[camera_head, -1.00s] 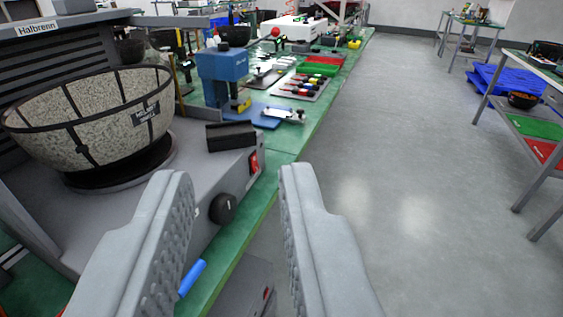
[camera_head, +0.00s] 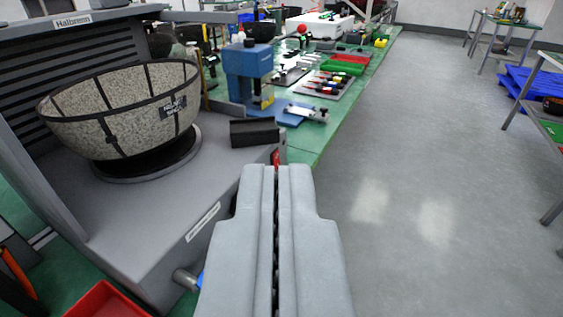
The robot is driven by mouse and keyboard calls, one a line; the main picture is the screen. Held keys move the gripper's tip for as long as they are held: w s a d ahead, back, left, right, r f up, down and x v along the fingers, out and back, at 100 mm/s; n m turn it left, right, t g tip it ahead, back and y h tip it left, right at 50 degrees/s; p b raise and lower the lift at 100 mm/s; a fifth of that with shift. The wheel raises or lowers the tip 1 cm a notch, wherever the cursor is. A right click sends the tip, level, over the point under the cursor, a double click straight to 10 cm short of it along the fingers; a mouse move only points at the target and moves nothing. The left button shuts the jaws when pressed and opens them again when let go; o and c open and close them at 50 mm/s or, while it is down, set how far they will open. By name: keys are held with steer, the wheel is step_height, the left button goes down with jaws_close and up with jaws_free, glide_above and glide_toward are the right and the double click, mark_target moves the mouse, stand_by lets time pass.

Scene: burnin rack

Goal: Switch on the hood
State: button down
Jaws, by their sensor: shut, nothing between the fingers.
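The grey hood unit (camera_head: 150,235), labelled Halbrenn, stands at the left with a slatted back. A red switch (camera_head: 276,157) shows on its right front face, just beyond my fingertips and partly covered by them. My gripper (camera_head: 268,170) is shut and empty, its two grey fingers pressed together. Whether the tips touch the switch, I cannot tell. The black knob on the same face is hidden behind the fingers.
A speckled bowl (camera_head: 125,108) sits on the unit, with a black block (camera_head: 254,132) near its right corner. A blue press (camera_head: 248,75) stands behind on the green bench. A red bin (camera_head: 107,300) is at the lower left.

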steer(key=w+d+f+m+g+y, duration=0.1)
steer(key=w+d+f+g, duration=0.1)
steer(key=w, duration=0.6)
steer(key=w+d+f+m+g+y, duration=0.1)
steer(key=w+d+f+m+g, duration=0.1)
steer(key=w+f+g, duration=0.3)
steer(key=w+d+f+m+g, duration=0.1)
steer(key=w+d+f+g, duration=0.2)
steer(key=w+f, duration=0.4)
steer(key=w+g, duration=0.1)
steer(key=w, duration=0.5)
steer(key=shift+d+f+y, duration=0.2)
steer(key=shift+f+y, duration=0.05)
steer(key=shift+y, duration=0.15)
steer(key=shift+w, duration=0.1)
steer(key=shift+w+a+f, duration=0.95)
steer(key=shift+w+f, duration=0.25)
steer(key=shift+f, duration=0.25)
steer(key=shift+w+a+f, duration=1)
steer(key=shift+w+f, duration=0.15)
steer(key=shift+f, duration=0.3)
steer(key=shift+w+a+f, duration=0.95)
steer(key=shift+w+f, duration=0.25)
steer(key=shift+f, duration=0.25)
